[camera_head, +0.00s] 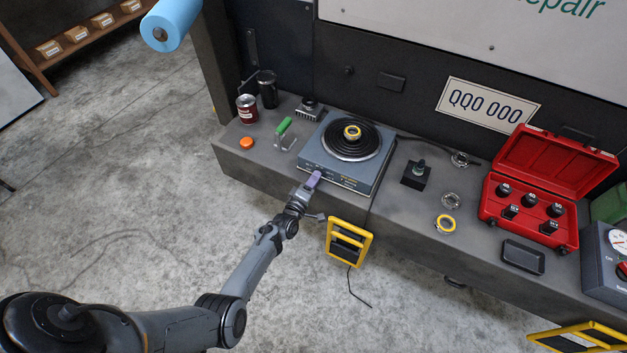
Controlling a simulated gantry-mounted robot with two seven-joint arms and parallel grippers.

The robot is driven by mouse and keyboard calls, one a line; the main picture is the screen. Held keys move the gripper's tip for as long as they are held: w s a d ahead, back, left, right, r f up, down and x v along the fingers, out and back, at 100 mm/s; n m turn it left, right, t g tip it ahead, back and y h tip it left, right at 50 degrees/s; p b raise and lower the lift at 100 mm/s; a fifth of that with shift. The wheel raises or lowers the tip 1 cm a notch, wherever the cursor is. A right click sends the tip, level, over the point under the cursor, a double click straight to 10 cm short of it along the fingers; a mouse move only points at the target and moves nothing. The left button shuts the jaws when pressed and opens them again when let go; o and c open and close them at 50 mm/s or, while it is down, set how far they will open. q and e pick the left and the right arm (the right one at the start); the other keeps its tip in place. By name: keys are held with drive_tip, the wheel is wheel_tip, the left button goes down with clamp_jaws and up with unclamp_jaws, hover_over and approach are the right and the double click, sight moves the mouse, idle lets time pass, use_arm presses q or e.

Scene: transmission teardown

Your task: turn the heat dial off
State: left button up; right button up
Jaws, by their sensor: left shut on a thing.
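A blue-grey hot plate (373,179) stands on the bench, with a round black top and a brass-coloured ring (352,132) resting at its centre. My left gripper (315,177) reaches up from below to the hot plate's front face, left of its middle. Its purple fingertips are shut at the front panel, where the heat dial is. The gripper covers the dial, so its mark and setting are hidden. My right gripper is not in view.
A green-handled tool (284,125), an orange knob-like piece (246,143) and a red can (247,108) lie left of the hot plate. Right are a black block (416,174), rings and an open red case (537,217). A yellow frame (348,242) hangs close by my left wrist.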

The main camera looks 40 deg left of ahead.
use_arm(q)
drive_tip(key=shift+n, duration=1.1)
drive_tip(key=o, duration=1)
drive_tip(key=p+v, duration=0.4)
drive_tip(key=v, duration=0.6)
drive_tip(key=shift+s+d, duration=0.1)
drive_tip(key=shift+s, duration=0.3)
